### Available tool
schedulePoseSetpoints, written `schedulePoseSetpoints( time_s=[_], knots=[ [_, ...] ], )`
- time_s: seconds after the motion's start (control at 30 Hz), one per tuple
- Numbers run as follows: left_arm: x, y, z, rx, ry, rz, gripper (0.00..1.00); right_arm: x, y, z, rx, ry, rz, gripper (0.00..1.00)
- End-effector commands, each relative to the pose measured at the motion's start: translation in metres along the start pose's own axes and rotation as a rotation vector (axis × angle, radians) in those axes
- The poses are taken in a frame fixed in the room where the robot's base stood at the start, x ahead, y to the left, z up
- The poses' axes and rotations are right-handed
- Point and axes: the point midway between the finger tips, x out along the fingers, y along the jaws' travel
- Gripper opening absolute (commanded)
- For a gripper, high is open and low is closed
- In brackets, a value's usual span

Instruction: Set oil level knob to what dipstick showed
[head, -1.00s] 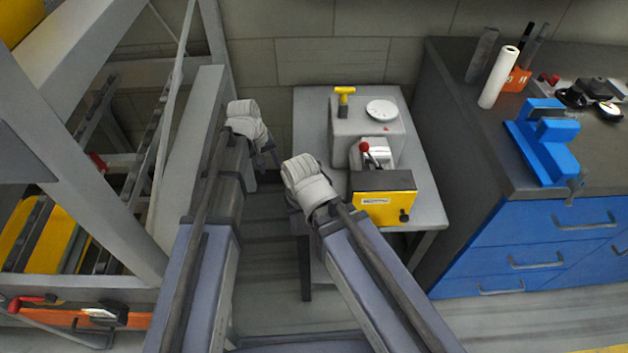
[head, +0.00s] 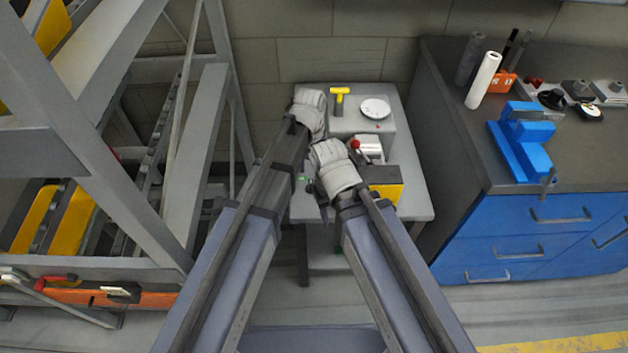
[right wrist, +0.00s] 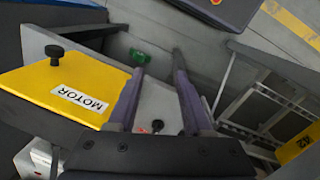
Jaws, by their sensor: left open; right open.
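A yellow T-handle (head: 340,94), perhaps the dipstick's, stands on a grey box (head: 388,136) beside a white round dial (head: 375,108). I cannot read the dial or tell which knob is for oil level. In front is a yellow box (head: 388,190) labelled MOTOR; the right wrist view shows its black knob (right wrist: 54,51). My left gripper (head: 322,140) is open beside the grey box, its fingers mostly hidden by my right wrist. My right gripper (right wrist: 155,85) is open and empty, beside the yellow box and apart from the black knob.
A red-knobbed lever (head: 355,144) stands between the grey and yellow boxes. The grey table (head: 418,205) has bare room at its right edge. A blue-drawered workbench (head: 545,235) stands right, with a blue vise (head: 522,143). A grey frame (head: 200,150) stands left.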

Motion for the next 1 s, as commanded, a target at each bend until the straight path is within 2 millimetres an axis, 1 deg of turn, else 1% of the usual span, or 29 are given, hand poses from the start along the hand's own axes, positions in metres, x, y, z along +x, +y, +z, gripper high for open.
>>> schedulePoseSetpoints(
  time_s=[0.17,0.27,0.47,0.7,0.8,1.0],
  knots=[
    [0.006,0.000,0.000,-0.001,0.001,0.001,0.45,0.006,-0.001,-0.001,0.000,0.001,0.000,0.50],
    [0.013,0.000,0.000,-0.001,0.001,0.001,0.45,0.013,-0.002,-0.001,0.001,0.001,0.000,0.50],
    [0.035,0.000,-0.001,-0.002,0.001,0.001,0.45,0.035,-0.004,-0.003,0.000,0.001,0.000,0.50],
    [0.067,0.000,-0.001,-0.002,0.001,0.002,0.45,0.066,-0.007,-0.004,0.001,0.001,0.000,0.50],
    [0.075,0.000,-0.001,-0.002,0.001,0.002,0.45,0.075,-0.007,-0.005,0.001,0.001,-0.001,0.50],
    [0.080,0.000,-0.001,-0.002,0.001,0.002,0.45,0.079,-0.008,-0.005,0.001,0.001,-0.001,0.50]
  ],
)
